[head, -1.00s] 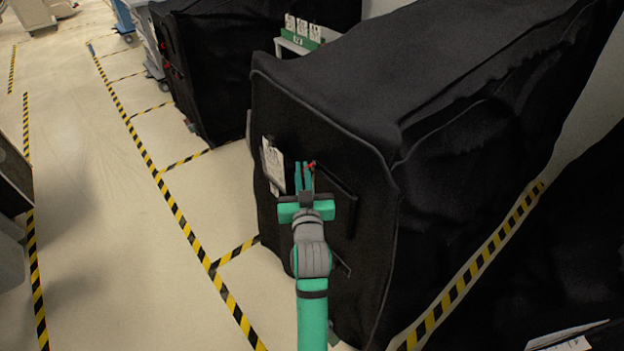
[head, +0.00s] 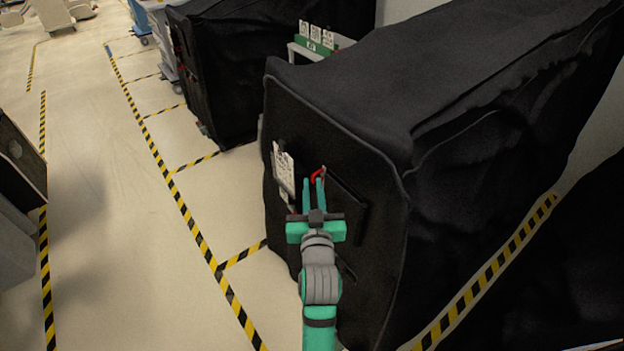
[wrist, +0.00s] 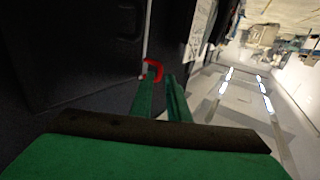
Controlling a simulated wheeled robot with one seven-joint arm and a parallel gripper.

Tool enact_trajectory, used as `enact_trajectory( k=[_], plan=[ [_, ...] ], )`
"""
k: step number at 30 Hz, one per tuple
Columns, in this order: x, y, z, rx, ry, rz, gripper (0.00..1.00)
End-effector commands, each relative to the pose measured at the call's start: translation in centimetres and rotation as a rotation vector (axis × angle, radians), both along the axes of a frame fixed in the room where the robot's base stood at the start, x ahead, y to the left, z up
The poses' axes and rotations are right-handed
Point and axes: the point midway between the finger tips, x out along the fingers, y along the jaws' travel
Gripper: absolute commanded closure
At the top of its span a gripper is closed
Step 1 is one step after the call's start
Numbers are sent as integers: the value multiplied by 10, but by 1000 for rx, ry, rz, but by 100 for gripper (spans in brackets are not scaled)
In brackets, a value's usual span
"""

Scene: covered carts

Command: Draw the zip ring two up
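A red zip ring (head: 318,174) hangs on the dark front of the nearest black-covered cart (head: 330,130), just right of a white label sheet (head: 284,170). My gripper (head: 313,183) is in front of that cover, with its two green fingers apart and the ring by their tips. In the wrist view the red ring (wrist: 153,70) is a hooked loop just beyond the fingertips (wrist: 161,80), nearer the left finger. I see nothing held between the fingers. Whether a finger touches the ring, I cannot tell.
Another black-covered cart (head: 228,70) stands farther back on the left. A green-edged stand with white cards (head: 318,40) shows behind the near cart.

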Motion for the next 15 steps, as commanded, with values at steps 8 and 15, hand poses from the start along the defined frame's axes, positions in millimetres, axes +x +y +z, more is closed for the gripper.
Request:
enact_trajectory(
  k=[8,15],
  plan=[
    [-48,-2,-1,1,2,0,85],
    [-66,-2,0,0,1,1,85]
  ],
)
